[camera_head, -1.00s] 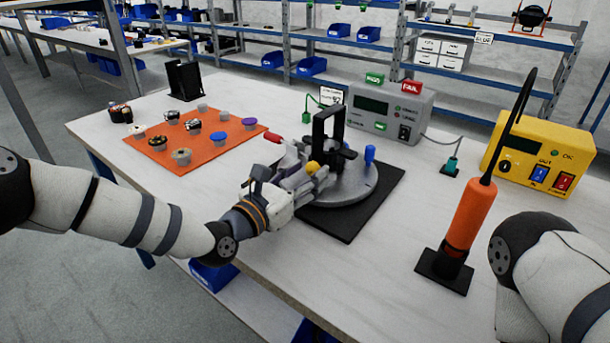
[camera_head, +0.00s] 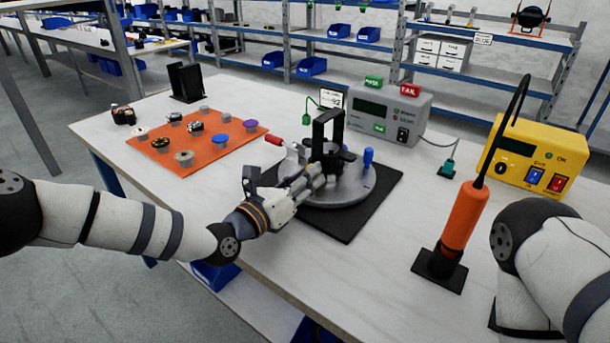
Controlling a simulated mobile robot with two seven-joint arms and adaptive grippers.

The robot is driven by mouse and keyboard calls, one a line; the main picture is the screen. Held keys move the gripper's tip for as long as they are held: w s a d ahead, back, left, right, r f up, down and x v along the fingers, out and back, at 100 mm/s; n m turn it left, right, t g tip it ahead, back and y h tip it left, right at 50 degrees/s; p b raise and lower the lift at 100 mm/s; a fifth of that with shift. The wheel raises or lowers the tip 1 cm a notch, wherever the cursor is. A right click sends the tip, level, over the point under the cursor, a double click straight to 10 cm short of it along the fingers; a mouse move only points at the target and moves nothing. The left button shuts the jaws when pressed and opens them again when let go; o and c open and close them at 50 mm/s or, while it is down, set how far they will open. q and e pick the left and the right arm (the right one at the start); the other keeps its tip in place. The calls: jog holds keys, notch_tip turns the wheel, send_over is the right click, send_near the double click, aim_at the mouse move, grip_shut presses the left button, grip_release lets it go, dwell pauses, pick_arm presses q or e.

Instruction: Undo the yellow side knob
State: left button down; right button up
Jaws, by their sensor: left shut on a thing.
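A round grey fixture (camera_head: 345,193) stands on a black mat (camera_head: 385,200) near the middle of the table, with a black upright frame (camera_head: 317,137) on it. My left gripper (camera_head: 318,172) reaches in from the left, low at the fixture's near left side. Its fingers are together at the spot where the yellow side knob showed before. The knob is now hidden by the fingers. A blue knob (camera_head: 369,158) stands on the fixture's right side, and a red handle (camera_head: 274,139) sticks out at its left. My right arm shows at the right edge, but its gripper is out of view.
An orange mat (camera_head: 207,148) with several small parts lies to the left. A grey tester (camera_head: 378,110) stands behind the fixture. An orange screwdriver (camera_head: 460,220) stands in a black holder at right, before a yellow control box (camera_head: 530,150). The table front is clear.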

pick_arm(q)
jog(key=shift+n, duration=1.2)
jog(key=shift+f, duration=0.1)
jog(key=c, duration=1.3)
grip_release()
